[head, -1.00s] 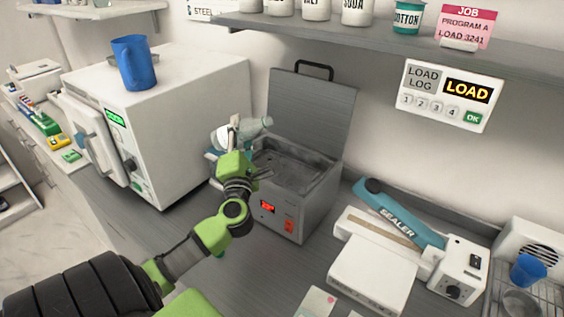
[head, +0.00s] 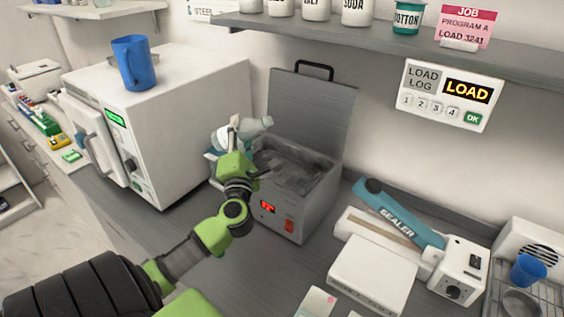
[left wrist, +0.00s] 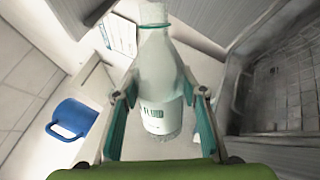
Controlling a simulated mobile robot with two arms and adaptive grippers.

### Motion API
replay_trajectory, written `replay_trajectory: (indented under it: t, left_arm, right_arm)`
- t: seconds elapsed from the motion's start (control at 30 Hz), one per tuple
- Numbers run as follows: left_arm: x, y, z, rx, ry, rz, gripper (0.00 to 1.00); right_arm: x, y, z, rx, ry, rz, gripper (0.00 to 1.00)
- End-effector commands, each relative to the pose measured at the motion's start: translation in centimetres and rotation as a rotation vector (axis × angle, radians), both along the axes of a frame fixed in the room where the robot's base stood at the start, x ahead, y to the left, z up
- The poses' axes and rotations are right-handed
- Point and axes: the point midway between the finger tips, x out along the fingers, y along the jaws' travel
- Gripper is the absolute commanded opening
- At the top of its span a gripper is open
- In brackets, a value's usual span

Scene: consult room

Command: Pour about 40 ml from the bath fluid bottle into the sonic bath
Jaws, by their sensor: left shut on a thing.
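The bath fluid bottle (head: 254,126), pale and translucent with a teal ring at its neck, is tilted well over, its mouth end toward the right and the bath. My left gripper (head: 234,142) is shut on its body. In the left wrist view the bottle (left wrist: 157,75) sits between the two fingers of the left gripper (left wrist: 160,98), part of its label showing. The sonic bath (head: 275,212) is a grey box with its lid raised, just right of and below the bottle. No clear stream shows at the mouth. My right gripper is out of view.
A white machine (head: 185,120) with an open door stands left of the bath, a blue jug (head: 134,63) on top. A sealer (head: 400,218) stands to the right. The bath's raised lid (head: 310,110) stands behind, under a shelf (head: 400,38).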

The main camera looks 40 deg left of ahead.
Motion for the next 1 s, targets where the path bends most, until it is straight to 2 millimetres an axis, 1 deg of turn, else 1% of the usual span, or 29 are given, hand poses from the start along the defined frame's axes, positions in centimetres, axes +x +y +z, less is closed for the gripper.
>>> replay_trajectory:
  t: [0.27, 0.5, 0.6, 0.7, 0.8, 0.83, 0.87, 0.97, 1.0]
  left_arm:
    - [0.4, -0.5, 0.3, -0.108, -0.081, 0.005, 0.13]
    - [1.3, -1.5, 0.7, -0.259, -0.197, 0.004, 0.13]
    - [1.6, -2.0, -0.3, -0.328, -0.248, 0.004, 0.13]
    - [2.0, -2.4, -0.8, -0.402, -0.304, 0.001, 0.13]
    - [1.8, -2.2, -1.4, -0.493, -0.374, 0.0, 0.13]
    - [1.8, -2.1, -1.4, -0.52, -0.397, 0.0, 0.13]
    - [1.8, -2.1, -0.5, -0.547, -0.417, -0.002, 0.13]
    - [1.8, -2.1, 0.2, -0.631, -0.482, -0.004, 0.13]
    - [1.8, -2.1, -0.5, -0.675, -0.513, -0.006, 0.13]
  right_arm:
    - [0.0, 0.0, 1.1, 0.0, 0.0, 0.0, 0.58]
    - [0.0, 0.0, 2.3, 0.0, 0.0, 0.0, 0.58]
    - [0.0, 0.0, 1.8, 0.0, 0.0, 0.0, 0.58]
    - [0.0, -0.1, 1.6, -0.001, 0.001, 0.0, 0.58]
    - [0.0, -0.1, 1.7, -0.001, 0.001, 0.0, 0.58]
    - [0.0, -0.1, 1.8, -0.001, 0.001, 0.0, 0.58]
    - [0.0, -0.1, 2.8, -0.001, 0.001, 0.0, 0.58]
    - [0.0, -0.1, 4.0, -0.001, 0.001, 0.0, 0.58]
    - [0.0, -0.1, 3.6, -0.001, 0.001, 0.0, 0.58]
